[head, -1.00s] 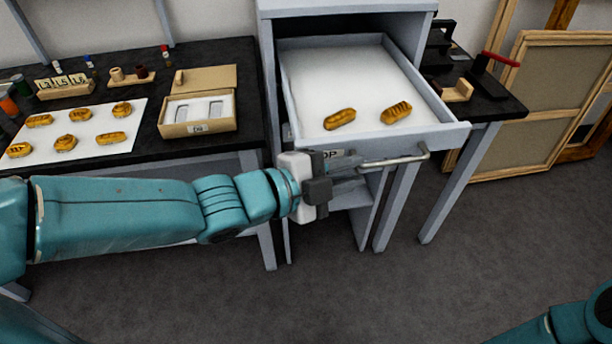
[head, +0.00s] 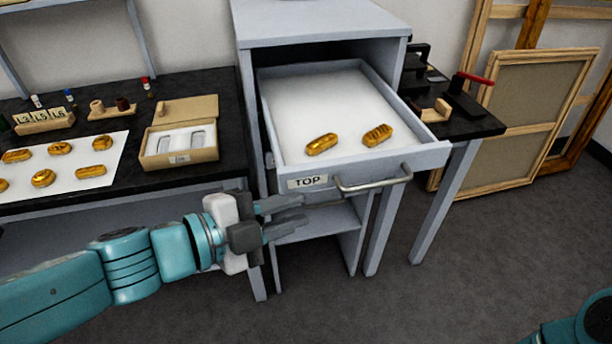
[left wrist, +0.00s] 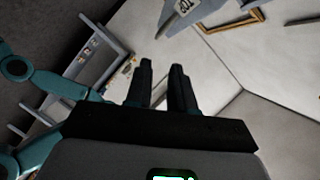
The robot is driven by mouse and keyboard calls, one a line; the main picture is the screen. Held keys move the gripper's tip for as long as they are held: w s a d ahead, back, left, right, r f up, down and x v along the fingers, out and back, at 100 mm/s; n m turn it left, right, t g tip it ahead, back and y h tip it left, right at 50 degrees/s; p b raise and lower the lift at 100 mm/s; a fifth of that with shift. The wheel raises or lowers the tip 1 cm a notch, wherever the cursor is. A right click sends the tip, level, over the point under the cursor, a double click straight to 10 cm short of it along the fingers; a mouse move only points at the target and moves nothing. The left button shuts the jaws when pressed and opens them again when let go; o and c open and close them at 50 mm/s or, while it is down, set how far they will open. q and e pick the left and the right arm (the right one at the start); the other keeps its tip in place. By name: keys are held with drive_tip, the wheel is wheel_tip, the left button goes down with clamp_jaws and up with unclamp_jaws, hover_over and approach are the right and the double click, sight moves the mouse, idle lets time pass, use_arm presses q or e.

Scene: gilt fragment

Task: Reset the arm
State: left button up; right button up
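My left gripper (head: 304,211) is in front of the open drawer, below its TOP label and to the left of the handle (head: 374,187). Its two dark fingers are apart with nothing between them, and they are clear of the handle. The fingers also show apart and empty in the left wrist view (left wrist: 162,72). My left arm comes in from the lower left. Only a teal piece of my right arm shows at the bottom right; its gripper is out of view.
The pulled-out drawer (head: 300,100) of the grey cabinet holds two gilt pieces (head: 321,144). The black bench (head: 215,120) at left carries a white sheet with several gilt pieces and an open box (head: 180,158). Wooden frames (head: 530,120) lean at right. The floor in front is free.

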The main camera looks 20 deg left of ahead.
use_arm(q)
drive_tip(key=w+d+f+n+g+y+p, duration=0.1)
drive_tip(key=d+f+n+g+p, duration=0.2)
drive_tip(key=f, duration=0.7)
drive_tip(key=w+d+f+n+g+p, duration=0.1)
drive_tip(key=w+f+n+g+p, duration=0.2)
drive_tip(key=f, duration=0.7)
drive_tip(key=s+f+n+g+y, duration=0.2)
drive_tip(key=s+f+n, duration=0.4)
drive_tip(key=f, duration=0.3)
drive_tip(key=s+a+f+n+g+y+p, duration=0.1)
drive_tip(key=s+f+n+g+y, duration=0.1)
drive_tip(key=s+f+n+g, duration=0.2)
wheel_tip(320, 180, down, 5)
drive_tip(key=s+n, duration=0.2)
drive_tip(key=n, duration=0.2)
drive_tip(key=shift+s+a+n, duration=0.15)
drive_tip(key=shift+s+n, duration=0.15)
drive_tip(key=shift+n, duration=0.1)
